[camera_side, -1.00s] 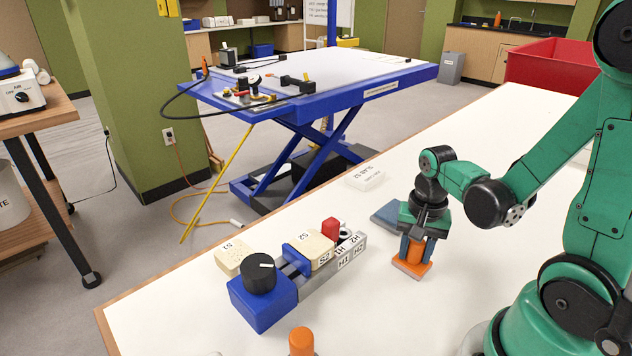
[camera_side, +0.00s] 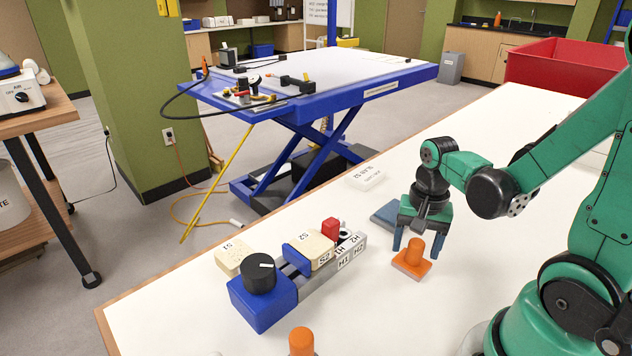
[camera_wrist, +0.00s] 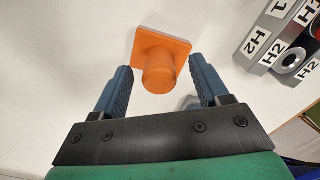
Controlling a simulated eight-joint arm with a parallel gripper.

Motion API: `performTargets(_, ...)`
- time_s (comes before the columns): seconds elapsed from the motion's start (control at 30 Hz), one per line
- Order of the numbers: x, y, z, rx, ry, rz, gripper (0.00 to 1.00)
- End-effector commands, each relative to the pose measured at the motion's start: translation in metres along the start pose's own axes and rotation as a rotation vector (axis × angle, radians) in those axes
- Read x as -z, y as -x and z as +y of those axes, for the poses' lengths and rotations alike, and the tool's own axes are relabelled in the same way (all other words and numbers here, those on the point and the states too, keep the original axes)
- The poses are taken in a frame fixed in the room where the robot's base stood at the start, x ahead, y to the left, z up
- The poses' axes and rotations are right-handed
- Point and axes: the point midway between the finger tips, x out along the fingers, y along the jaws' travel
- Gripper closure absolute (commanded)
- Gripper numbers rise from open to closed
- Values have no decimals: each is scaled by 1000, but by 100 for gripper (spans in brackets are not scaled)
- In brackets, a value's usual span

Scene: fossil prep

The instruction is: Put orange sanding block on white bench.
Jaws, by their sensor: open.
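The orange sanding block (camera_side: 412,261), a flat square base with a round upright knob, stands on the white bench (camera_side: 470,190). My gripper (camera_side: 419,245) is open just above and slightly behind it, with the fingers apart and nothing between them held. In the wrist view the orange sanding block (camera_wrist: 160,58) lies ahead of the open gripper (camera_wrist: 160,80), its knob roughly centred between the two blue fingertips and apart from both.
A blue vise (camera_side: 262,300) holds a tan block (camera_side: 318,250) near marked steel blocks (camera_side: 348,250). A blue-grey flat piece (camera_side: 386,216) lies behind my gripper. Another orange knob (camera_side: 301,341) shows at the front edge. A red bin (camera_side: 545,65) stands at the back right.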

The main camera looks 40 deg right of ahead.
Motion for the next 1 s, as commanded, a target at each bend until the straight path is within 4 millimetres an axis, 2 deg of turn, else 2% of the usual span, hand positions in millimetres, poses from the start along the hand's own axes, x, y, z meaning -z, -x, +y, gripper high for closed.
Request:
performTargets(0.7, 0, 91, 0, 0, 0, 0, 32)
performTargets(0.9, -1, 104, 0, 1, 4, 2, 32)
performTargets(1.0, -6, 104, -12, 45, 134, 58, 32)
